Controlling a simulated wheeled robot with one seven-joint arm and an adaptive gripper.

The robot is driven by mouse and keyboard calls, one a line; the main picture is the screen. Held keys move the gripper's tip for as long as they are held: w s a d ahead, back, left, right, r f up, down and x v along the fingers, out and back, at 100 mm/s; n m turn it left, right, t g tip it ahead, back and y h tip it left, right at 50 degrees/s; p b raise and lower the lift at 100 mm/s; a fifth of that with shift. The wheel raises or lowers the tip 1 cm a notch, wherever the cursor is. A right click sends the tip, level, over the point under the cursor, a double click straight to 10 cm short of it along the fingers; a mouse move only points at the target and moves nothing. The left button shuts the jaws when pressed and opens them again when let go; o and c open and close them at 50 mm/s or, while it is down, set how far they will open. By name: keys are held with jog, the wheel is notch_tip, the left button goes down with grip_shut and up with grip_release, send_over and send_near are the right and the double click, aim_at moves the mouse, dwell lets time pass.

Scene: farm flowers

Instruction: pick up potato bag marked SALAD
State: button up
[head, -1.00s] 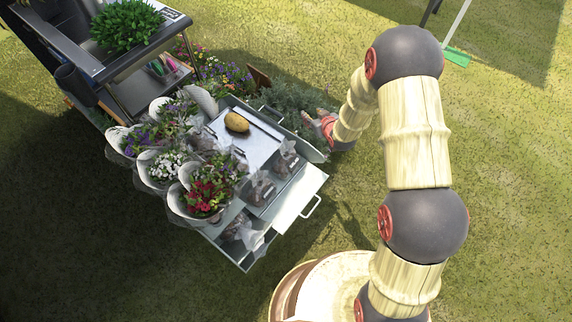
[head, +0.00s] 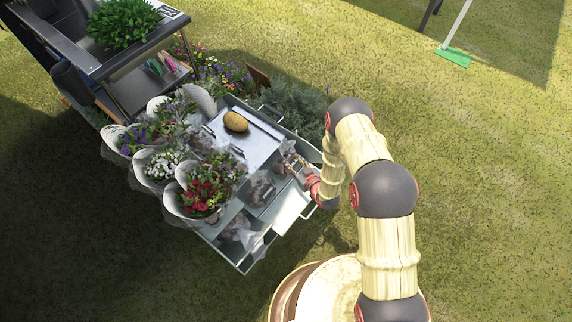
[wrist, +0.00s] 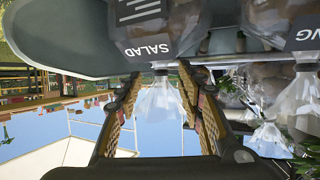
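The bag marked SALAD (wrist: 150,49) is upside down in the wrist view, with a dark label and brown contents behind clear plastic. Its clear gathered top (wrist: 157,105) hangs in the gap between my fingers. My gripper (wrist: 160,78) is open, with one finger on each side of that plastic; I see no firm contact. In the head view my gripper (head: 300,169) is at the right side of the metal cart, over the bag farthest up the row, which it partly covers.
A second bag with a label ending in NG (wrist: 305,35) is close beside it. More bags (head: 262,188) share the cart's tray. Open grass lies right.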

aim_at(287, 155)
jog(key=b+x, duration=0.2)
jog(key=x, duration=0.2)
jog(key=shift+w+a+f, duration=0.1)
jog(key=shift+w+a, duration=0.1)
jog(key=shift+w, duration=0.05)
jog(key=shift+c, duration=0.4)
grip_shut()
dwell(0.5)
